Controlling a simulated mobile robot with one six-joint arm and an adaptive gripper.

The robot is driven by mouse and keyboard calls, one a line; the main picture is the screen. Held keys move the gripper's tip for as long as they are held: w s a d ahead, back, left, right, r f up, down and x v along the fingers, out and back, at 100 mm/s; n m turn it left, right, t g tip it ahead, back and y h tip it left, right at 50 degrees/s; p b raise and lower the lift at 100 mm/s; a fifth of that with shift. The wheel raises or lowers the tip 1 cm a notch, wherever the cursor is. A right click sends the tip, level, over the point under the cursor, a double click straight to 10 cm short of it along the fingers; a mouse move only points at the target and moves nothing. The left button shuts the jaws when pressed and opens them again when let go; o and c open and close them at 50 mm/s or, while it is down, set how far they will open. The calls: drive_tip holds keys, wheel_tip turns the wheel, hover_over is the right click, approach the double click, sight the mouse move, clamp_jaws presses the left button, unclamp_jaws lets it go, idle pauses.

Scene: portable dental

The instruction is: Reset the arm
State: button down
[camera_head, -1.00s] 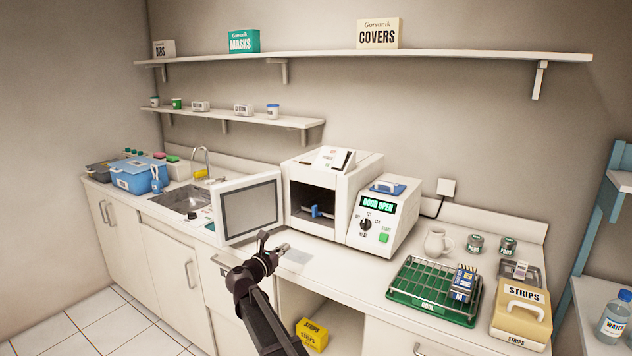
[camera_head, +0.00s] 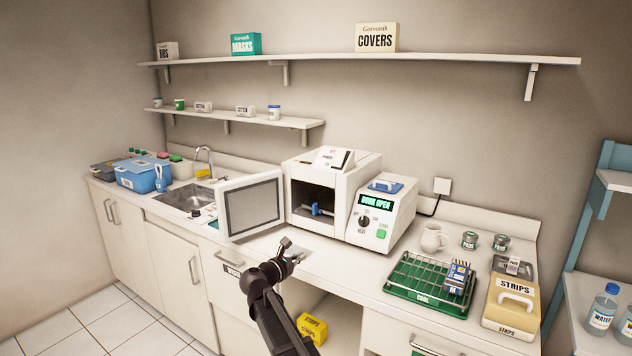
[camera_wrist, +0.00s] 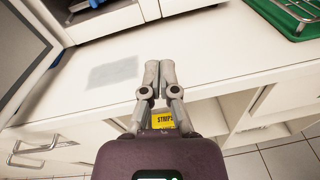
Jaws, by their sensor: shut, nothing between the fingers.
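My gripper (camera_head: 290,247) is at the front edge of the counter, in front of the white autoclave (camera_head: 333,196). In the wrist view its two fingers (camera_wrist: 159,66) are together with nothing between them. The autoclave door (camera_head: 251,206) stands open to the left, and its display reads DOOR OPEN. A small blue item (camera_head: 318,209) sits inside the chamber.
A green rack tray (camera_head: 412,293) and a STRIPS case (camera_head: 508,305) stand on the right of the counter. A yellow STRIPS box (camera_head: 311,329) is in the open space below. The sink (camera_head: 190,197) is at left. A grey patch (camera_wrist: 113,72) marks the counter beside my fingers.

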drive_tip(key=s+d+f+m+g+y+p, duration=0.1)
drive_tip(key=s+d+f+m+g+p, duration=0.2)
drive_tip(key=s+d+m, duration=0.45)
drive_tip(key=s+d+f+m+g+y+p, duration=0.15)
drive_tip(key=s+d+m+g, duration=0.3)
drive_tip(key=d, duration=0.55)
drive_tip(key=s+d+f+m+g+y+p, duration=0.1)
drive_tip(key=s+d+m+g+y+p, duration=0.1)
drive_tip(key=s+m, duration=0.5)
drive_tip(key=s+d+f+m+g+y+p, duration=0.1)
drive_tip(key=s+m+y, duration=0.4)
drive_tip(key=s, duration=0.6)
drive_tip(key=shift+s+d+m+g+p, duration=0.15)
drive_tip(key=shift+d+m+g+p, duration=0.55)
drive_tip(key=shift+m+g+p, duration=0.6)
drive_tip(key=shift+y, duration=0.25)
